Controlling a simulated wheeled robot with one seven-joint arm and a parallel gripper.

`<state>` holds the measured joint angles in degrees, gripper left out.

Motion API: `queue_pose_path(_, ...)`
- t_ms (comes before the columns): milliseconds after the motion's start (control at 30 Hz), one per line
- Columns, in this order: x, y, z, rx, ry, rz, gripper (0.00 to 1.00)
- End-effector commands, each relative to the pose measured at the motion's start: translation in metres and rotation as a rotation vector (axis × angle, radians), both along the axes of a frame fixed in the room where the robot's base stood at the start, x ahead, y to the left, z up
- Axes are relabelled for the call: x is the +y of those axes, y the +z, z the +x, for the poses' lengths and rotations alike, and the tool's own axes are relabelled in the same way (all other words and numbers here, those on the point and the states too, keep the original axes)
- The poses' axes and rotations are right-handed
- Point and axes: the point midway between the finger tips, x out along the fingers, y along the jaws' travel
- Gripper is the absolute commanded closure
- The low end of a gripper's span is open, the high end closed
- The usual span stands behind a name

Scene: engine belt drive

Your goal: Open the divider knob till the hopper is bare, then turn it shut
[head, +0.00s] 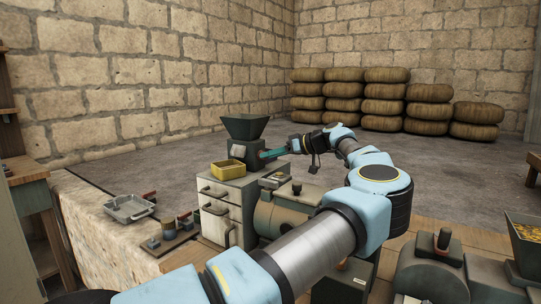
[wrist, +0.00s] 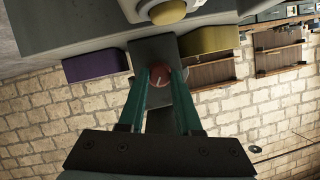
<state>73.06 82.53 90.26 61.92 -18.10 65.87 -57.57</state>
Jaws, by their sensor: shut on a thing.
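In the head view, a dark green hopper (head: 245,127) flares above a grey divider body (head: 238,152). The hopper's inside cannot be made out from here. My gripper (head: 267,155) reaches in from the right to the divider's right side. In the wrist view, my gripper's teal fingers (wrist: 160,80) are shut on a small round reddish knob (wrist: 160,71) with a pale mark on its face. The knob is hidden in the head view. A yellow bin (head: 229,170) stands in front of the divider; it also shows in the wrist view (wrist: 208,40). A purple bin (wrist: 96,66) is on the opposite side.
The divider stands on a pale drawer cabinet (head: 228,212). A metal tray (head: 129,208) lies on the stone ledge at left. Grey machinery (head: 287,212) stands close under my arm. A second hopper (head: 527,240) with yellow grain is at far right. Stacked sacks (head: 385,97) line the back wall.

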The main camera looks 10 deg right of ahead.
Motion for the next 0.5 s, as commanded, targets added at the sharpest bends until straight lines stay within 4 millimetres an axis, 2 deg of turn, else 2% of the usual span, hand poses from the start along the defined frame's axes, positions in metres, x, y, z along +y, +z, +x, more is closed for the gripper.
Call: queue_pose_path(500, -0.0027, -0.002, 0.0034, 0.338, -0.002, 0.357, 1.0)
